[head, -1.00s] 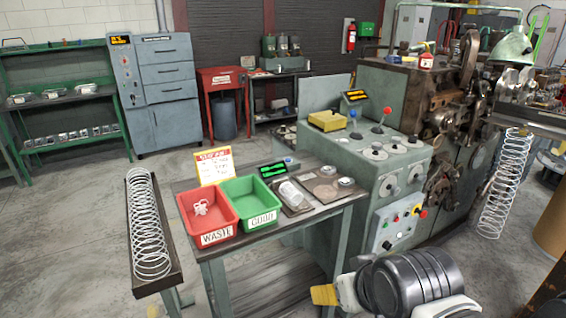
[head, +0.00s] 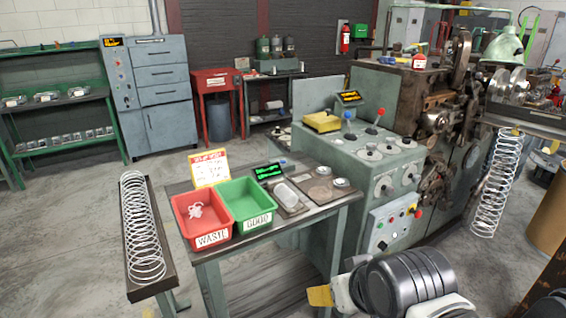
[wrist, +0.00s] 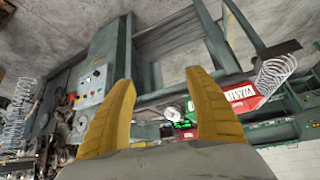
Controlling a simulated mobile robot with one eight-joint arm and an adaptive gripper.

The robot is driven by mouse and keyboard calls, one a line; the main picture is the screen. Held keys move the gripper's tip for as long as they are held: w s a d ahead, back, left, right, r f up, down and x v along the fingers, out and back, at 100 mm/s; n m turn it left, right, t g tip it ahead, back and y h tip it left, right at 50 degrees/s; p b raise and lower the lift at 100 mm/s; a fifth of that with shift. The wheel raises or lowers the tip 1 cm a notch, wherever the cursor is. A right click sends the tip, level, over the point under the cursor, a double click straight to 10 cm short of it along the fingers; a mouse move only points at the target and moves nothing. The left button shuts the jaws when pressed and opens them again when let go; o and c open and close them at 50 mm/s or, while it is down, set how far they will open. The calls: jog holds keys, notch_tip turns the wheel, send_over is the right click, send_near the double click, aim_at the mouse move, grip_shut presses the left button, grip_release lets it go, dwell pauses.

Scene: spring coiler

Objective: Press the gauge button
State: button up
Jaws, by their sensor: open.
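A small black gauge display (head: 268,172) with green lit characters stands at the back of the workbench, behind the green bin. A small bluish round piece (head: 283,162) sits beside it; I cannot tell if this is the gauge button. In the wrist view the green display (wrist: 184,124) shows small and far off between my fingers. My gripper (wrist: 158,78) is open and empty, its two yellow fingers apart.
The workbench (head: 290,238) holds a red WASTE bin (head: 203,222), a green GOOD bin (head: 247,208), a sign (head: 209,169) and a tray with a cylinder (head: 287,194). The coiler's control cabinet (head: 350,175) stands right of it. A spring rack (head: 148,235) stands left.

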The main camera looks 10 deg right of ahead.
grip_shut()
dwell(1.1)
